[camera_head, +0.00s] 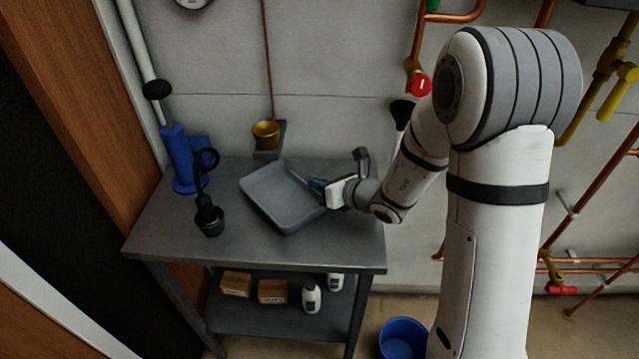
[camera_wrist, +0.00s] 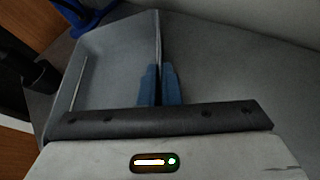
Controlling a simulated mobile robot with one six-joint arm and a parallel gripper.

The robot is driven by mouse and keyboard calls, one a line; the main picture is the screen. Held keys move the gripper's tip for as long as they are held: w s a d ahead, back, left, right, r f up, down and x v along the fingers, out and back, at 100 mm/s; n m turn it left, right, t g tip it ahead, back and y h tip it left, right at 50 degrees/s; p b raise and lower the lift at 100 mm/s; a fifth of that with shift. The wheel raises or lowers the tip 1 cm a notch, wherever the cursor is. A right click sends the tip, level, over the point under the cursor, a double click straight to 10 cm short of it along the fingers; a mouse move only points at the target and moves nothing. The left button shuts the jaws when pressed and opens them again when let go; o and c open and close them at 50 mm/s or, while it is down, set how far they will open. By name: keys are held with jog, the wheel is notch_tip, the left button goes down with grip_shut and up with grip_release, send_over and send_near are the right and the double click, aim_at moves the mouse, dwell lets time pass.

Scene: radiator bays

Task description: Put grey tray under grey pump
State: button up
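The grey tray (camera_head: 280,194) is a shallow, empty, square-cornered tray at the middle of the metal bench, turned at an angle. I cannot tell whether it rests on the bench or hangs just above it. My gripper (camera_head: 317,186) is at its right side wall. In the wrist view, the two blue fingers (camera_wrist: 160,85) are close together, one on each side of the wall of the tray (camera_wrist: 112,65), and look shut on it. I cannot make out a grey pump in either view.
A blue pump-like device (camera_head: 182,160) and a black device with a hose (camera_head: 208,218) stand on the bench's left part. A brass cup (camera_head: 265,134) sits at the wall behind. Boxes (camera_head: 272,291) and bottles (camera_head: 311,296) are on the lower shelf. A blue bucket (camera_head: 403,338) stands on the floor.

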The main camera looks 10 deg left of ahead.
jog(key=o, duration=0.4)
jog(key=shift+o, duration=0.2)
jog(key=shift+r, duration=0.1)
